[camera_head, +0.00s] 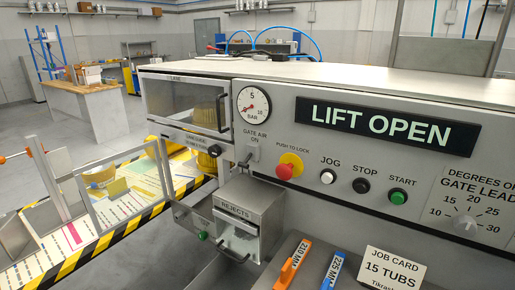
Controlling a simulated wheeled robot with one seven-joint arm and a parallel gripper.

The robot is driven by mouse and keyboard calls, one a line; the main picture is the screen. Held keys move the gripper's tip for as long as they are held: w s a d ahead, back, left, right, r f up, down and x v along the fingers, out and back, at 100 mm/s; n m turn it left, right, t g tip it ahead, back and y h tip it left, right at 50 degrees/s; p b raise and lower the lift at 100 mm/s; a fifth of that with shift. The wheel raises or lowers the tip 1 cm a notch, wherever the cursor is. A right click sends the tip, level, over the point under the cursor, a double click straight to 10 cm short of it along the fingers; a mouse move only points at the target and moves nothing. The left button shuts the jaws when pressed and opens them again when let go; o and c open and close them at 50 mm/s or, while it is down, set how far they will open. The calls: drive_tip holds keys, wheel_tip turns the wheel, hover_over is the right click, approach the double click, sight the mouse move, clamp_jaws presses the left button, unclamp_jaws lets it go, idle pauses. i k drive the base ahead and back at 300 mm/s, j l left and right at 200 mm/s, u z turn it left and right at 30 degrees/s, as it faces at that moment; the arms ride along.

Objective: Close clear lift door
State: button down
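A clear panel in a grey frame (124,207) stands upright over the striped platform at the left. A second clear-fronted opening (180,100) is in the machine's upper left front, with a vertical bar handle (221,113) at its right side and a yellow round thing behind it. I cannot tell for certain which of these is the lift door. A sign (380,126) on the machine reads LIFT OPEN. My gripper is not in view.
The machine front carries a gauge (253,104), a red push knob (286,170), buttons and a dial (465,224). A REJECTS box (252,212) juts out below. Yellow-black edging (120,232) borders the platform. Orange and blue pieces and a job card (392,268) are at the bottom.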

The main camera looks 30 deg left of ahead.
sight(76, 172)
drive_tip(key=k+j, duration=0.2)
drive_tip(key=j, duration=0.4)
drive_tip(key=k+j, duration=0.2)
drive_tip(key=j, duration=0.4)
drive_tip(key=k+j, duration=0.25)
drive_tip(key=j, duration=0.3)
drive_tip(key=k+j, duration=0.2)
drive_tip(key=j, duration=0.4)
drive_tip(key=k+j, duration=0.2)
drive_tip(key=j, duration=0.4)
drive_tip(key=k+j, duration=0.2)
drive_tip(key=j, duration=0.4)
drive_tip(key=k+j, duration=0.2)
drive_tip(key=j, duration=0.35)
drive_tip(key=k+j, duration=0.25)
drive_tip(key=j, duration=0.35)
drive_tip(key=i+j, duration=0.15)
drive_tip(key=j, duration=0.2)
drive_tip(key=i+j, duration=0.1)
drive_tip(key=j, duration=0.25)
drive_tip(key=i+j, duration=0.15)
drive_tip(key=j, duration=0.2)
drive_tip(key=i+j, duration=0.15)
drive_tip(key=j, duration=0.2)
drive_tip(key=z, duration=0.05)
